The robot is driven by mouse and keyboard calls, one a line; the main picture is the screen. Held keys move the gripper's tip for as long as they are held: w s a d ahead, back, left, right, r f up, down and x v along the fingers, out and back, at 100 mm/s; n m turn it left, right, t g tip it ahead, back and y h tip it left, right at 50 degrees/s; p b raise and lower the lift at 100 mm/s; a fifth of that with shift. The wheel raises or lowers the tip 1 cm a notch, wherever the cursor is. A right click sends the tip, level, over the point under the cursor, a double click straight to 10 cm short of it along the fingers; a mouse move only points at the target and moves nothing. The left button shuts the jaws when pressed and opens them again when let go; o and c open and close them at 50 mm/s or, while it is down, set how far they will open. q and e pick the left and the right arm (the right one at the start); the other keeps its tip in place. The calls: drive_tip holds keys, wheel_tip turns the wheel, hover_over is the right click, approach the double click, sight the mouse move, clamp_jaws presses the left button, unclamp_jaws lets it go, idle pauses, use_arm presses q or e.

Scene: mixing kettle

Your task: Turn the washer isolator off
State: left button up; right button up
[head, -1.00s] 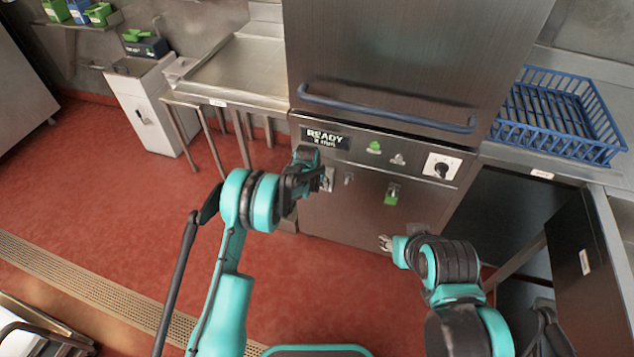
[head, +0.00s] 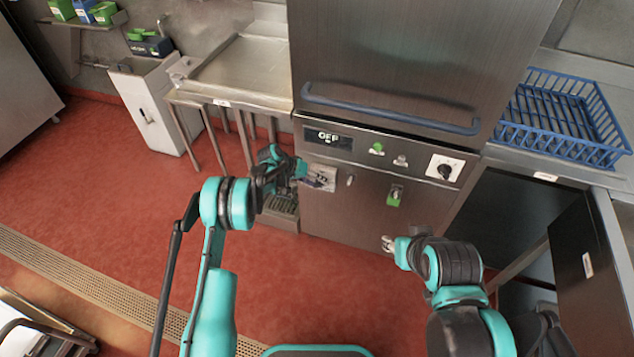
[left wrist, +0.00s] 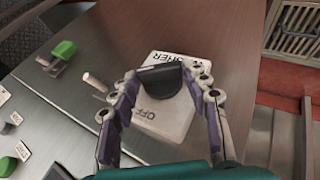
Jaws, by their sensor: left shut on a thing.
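The washer isolator (head: 327,173) is a pale plate on the left of the washer's steel front. In the left wrist view its black knob (left wrist: 160,80) stands on a white label (left wrist: 165,115) that reads "OFF" near my gripper, with part of "WASHER" at the far end. My left gripper (left wrist: 160,86) has one finger on each side of the knob and is shut on it. In the head view my left gripper (head: 312,177) partly covers the isolator. The washer display (head: 328,137) reads "OFF". My right gripper (head: 388,244) hangs low before the washer, away from the isolator; its finger gap is unclear.
The washer panel has a green button (head: 377,149), a grey button (head: 400,161), a dial (head: 445,170) and a green-tagged switch (head: 394,196). A blue handle bar (head: 390,112) runs above them. A blue rack (head: 560,115) sits on the right counter.

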use_arm(q)
drive_tip(key=shift+a, duration=0.1)
idle(0.3)
drive_tip(key=o, duration=1.2)
drive_tip(key=shift+f, duration=0.1)
drive_tip(key=shift+c, duration=0.2)
drive_tip(key=v, duration=1.2)
drive_tip(key=shift+a, duration=0.15)
drive_tip(key=shift+w+f, duration=0.1)
